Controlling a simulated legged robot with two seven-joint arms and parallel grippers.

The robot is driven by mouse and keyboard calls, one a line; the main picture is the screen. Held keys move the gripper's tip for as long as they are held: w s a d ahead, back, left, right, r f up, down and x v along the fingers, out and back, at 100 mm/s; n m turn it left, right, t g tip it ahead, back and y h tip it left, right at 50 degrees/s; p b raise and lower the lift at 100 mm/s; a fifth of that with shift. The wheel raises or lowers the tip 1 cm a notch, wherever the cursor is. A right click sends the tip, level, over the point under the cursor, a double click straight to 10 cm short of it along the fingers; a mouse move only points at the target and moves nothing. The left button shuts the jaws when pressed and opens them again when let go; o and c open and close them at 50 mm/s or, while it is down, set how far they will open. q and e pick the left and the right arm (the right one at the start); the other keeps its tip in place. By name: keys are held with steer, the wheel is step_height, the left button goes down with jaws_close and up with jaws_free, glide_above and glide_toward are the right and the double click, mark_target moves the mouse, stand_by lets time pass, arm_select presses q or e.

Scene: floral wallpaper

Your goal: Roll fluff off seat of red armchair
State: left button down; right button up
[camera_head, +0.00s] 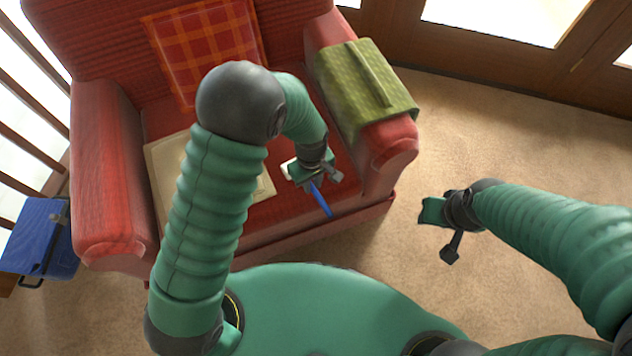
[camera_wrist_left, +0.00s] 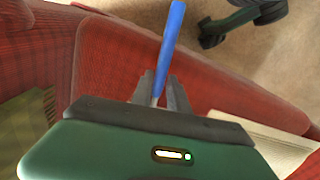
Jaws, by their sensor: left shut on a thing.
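The red armchair (camera_head: 105,185) stands in front of me, and its red seat (camera_head: 265,212) is partly hidden by my left arm. My left gripper (camera_head: 312,183) is over the right part of the seat, shut on the blue handle of a roller (camera_head: 321,201). A small white part shows beside the gripper on the side away from the handle's end. In the left wrist view the blue handle (camera_wrist_left: 171,45) sticks up between the fingers (camera_wrist_left: 160,92). No fluff can be made out. My right gripper (camera_head: 434,211) is empty-looking over the carpet; its fingers are unclear.
A cream flat item (camera_head: 164,165) lies on the seat's left part. An orange checked cushion (camera_head: 180,55) leans on the backrest. A green cloth (camera_head: 345,80) drapes over the right armrest. A blue box (camera_head: 40,235) stands at left. Carpet (camera_head: 500,130) is clear at right.

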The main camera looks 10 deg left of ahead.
arm_select(q)
steer(key=shift+f, duration=0.1)
steer(key=shift+d, duration=0.8)
steer(key=shift+a+f, duration=0.1)
steer(key=shift+a, duration=0.45)
steer(key=shift+d+f, duration=0.3)
steer(key=shift+d, duration=0.05)
steer(key=shift+a+f+b, duration=0.2)
steer(key=shift+f+b, duration=0.15)
arm_select(e)
steer(key=shift+d+f, duration=0.3)
steer(key=shift+f, duration=0.2)
arm_select(q)
steer(key=shift+f, duration=0.1)
arm_select(e)
steer(key=shift+d, duration=0.1)
